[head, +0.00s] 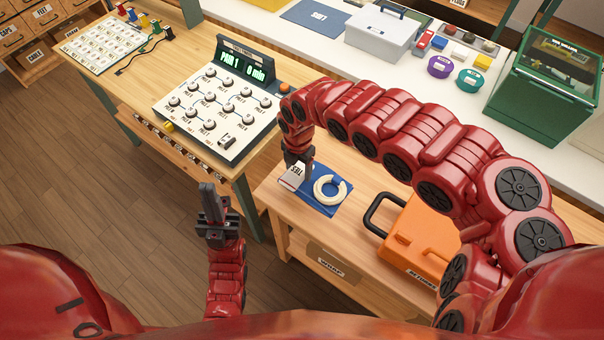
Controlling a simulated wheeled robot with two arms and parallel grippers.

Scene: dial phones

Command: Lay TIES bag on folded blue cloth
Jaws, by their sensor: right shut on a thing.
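The TIES bag (292,178) is small and white with black lettering. It is at the left end of the folded blue cloth (327,205), on the wooden table. My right gripper (298,163) reaches down from above and is shut on the bag, hiding part of it. I cannot tell whether the bag rests on the cloth or hangs just above it. A cream ring-shaped coil (343,192) lies on the cloth, right of the bag. My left gripper (208,192) is over the floor, left of the table, apart from these things; its finger gap is unclear.
An orange case (418,236) with a dark handle stands on the table right of the cloth. A dial panel (218,108) with a lit display is on the left bench. A white counter (310,48) runs behind, with a green box (545,85) on it.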

